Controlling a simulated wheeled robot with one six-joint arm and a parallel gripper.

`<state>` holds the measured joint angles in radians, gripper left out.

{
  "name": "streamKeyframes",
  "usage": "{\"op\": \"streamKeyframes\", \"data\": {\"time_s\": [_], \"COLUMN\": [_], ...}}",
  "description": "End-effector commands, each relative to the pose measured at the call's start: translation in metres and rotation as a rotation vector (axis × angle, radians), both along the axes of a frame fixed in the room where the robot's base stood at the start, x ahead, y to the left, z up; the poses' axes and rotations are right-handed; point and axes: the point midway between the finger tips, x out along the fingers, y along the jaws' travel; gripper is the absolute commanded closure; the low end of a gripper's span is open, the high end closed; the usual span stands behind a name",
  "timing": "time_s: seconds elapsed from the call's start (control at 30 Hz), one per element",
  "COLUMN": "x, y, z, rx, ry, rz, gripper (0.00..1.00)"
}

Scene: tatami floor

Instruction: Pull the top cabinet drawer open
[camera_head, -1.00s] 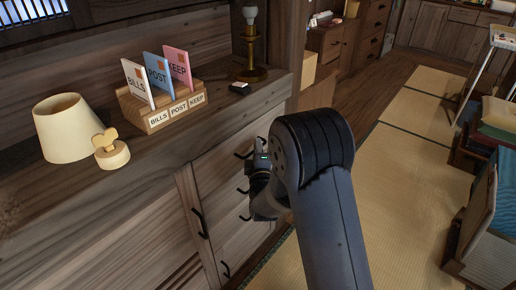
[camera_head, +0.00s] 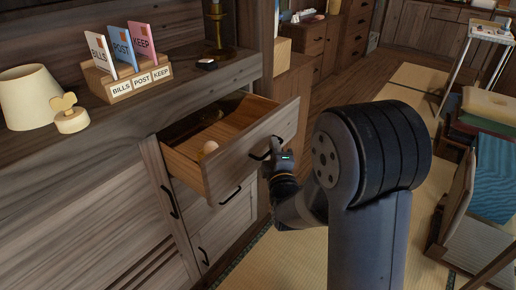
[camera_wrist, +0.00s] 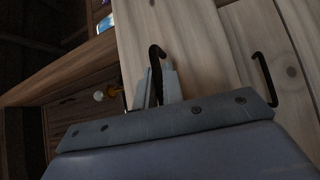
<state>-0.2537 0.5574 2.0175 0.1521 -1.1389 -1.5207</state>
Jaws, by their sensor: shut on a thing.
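The top cabinet drawer (camera_head: 238,158) is pulled well out, and its inside shows in the head view. In the wrist view my gripper (camera_wrist: 157,88) is shut on the black handle (camera_wrist: 156,60). My arm hides part of the floor to the right of the cabinet.
The cabinet top (camera_head: 165,90) holds a lamp (camera_head: 30,97), a wooden heart ornament (camera_head: 70,115) and a letter rack (camera_head: 127,78). Lower handles (camera_head: 171,202) stick out below the open drawer. Tatami floor (camera_head: 405,100) lies clear behind my arm.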

Motion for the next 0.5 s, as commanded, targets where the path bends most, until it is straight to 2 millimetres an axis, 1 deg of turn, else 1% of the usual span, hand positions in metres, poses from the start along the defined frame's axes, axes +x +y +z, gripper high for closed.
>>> {"op": "streamKeyframes", "data": {"time_s": [0.03, 0.2, 0.3, 0.5], "x": [-0.008, -0.030, -0.039, -0.050], "y": [-0.012, -0.039, -0.051, -0.064], "z": [-0.005, -0.004, -0.004, -0.002], "rx": [-0.001, -0.001, -0.001, 0.000], "ry": [0.001, 0.002, 0.003, 0.003], "rz": [-0.006, -0.005, -0.005, -0.003], "gripper": [1.00, 1.00, 1.00, 1.00]}}
